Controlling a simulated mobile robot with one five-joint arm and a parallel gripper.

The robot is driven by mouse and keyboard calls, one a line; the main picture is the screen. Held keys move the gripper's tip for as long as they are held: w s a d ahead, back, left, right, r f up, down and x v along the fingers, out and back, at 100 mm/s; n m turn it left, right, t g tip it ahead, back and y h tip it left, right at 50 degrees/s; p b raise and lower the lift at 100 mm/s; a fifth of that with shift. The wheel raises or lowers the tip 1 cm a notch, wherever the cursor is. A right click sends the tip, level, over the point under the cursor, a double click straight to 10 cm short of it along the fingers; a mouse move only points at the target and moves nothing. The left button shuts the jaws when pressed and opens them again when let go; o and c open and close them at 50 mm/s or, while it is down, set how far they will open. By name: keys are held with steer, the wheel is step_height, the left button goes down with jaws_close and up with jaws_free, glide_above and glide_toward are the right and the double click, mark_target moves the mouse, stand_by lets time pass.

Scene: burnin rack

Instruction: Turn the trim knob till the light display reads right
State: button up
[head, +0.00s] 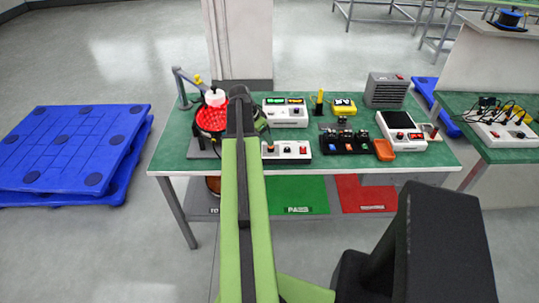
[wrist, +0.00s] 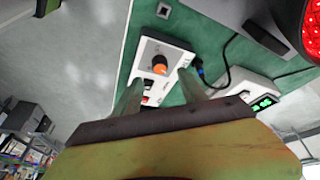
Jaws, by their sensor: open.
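The trim knob (wrist: 160,64) is round with an orange cap, on a white control box (wrist: 150,48). In the wrist view it lies just beyond and between the fingertips of my gripper (wrist: 158,88), which is open and empty. No contact with the knob shows. The white box also shows in the head view (head: 292,158), partly behind my arm. A white unit with a lit green display (wrist: 264,103) stands beside it; in the head view this unit (head: 287,118) has a green and an amber window. The digits are too small to read.
A red basket-like thing (head: 211,118) and a lamp-like stand (head: 182,88) are at the bench's left. A black block with buttons (head: 346,142), an orange piece (head: 384,151) and a white tester (head: 401,130) are at right. A dark cable (wrist: 225,68) runs near the knob box.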

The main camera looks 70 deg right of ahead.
steer(key=b+x, duration=0.4)
steer(key=x, duration=0.2)
jaws_close()
